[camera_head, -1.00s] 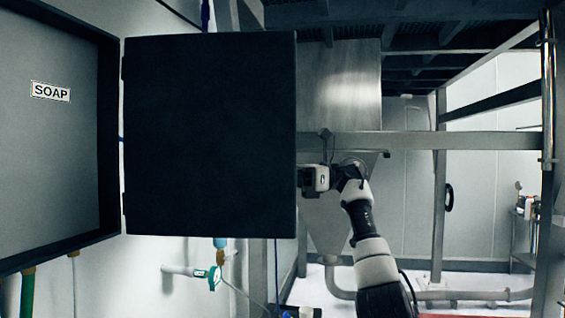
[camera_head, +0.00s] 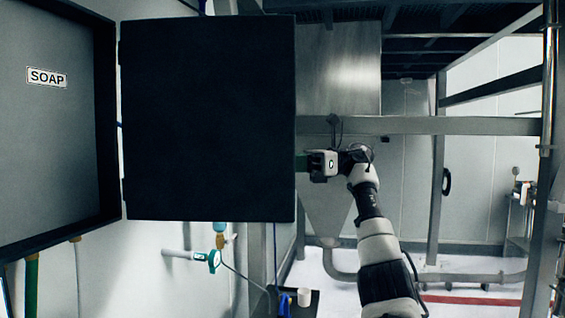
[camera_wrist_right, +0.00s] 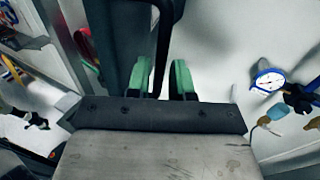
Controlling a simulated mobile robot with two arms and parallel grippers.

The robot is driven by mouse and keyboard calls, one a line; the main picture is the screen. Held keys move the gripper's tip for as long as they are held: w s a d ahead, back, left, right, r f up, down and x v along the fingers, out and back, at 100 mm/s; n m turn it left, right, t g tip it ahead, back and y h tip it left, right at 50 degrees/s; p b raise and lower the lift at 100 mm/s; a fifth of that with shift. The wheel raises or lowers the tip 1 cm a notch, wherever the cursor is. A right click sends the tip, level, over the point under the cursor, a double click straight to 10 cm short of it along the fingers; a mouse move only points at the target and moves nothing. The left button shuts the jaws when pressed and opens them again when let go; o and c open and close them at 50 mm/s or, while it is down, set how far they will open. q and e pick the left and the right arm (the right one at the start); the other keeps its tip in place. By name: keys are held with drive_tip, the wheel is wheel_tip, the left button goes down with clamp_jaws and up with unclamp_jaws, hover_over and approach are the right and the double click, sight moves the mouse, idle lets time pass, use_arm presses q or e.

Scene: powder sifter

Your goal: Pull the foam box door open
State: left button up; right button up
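The foam box door is a dark flat panel (camera_head: 208,118) in the head view, hinged at its left side to the box (camera_head: 107,130). It stands swung out, and the box's grey interior with a SOAP label (camera_head: 47,77) shows. My right gripper (camera_head: 301,163) is at the door's right edge, its tips partly hidden behind it. In the right wrist view its green fingers (camera_wrist_right: 166,78) stand apart, with a black handle bar (camera_wrist_right: 168,35) running between them. A narrow gap shows beside the bar. My left gripper is out of view.
A metal hopper (camera_head: 340,80) and crossbeam (camera_head: 430,126) stand behind my right arm. A teal valve (camera_head: 214,261) and pipes are on the wall below the door. A dark tray with a white cup (camera_head: 304,297) is lower down.

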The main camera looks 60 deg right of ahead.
drive_tip(key=p+v, duration=0.3)
drive_tip(key=v, duration=0.5)
drive_tip(key=shift+s+d, duration=0.15)
drive_tip(key=shift+s, duration=0.1)
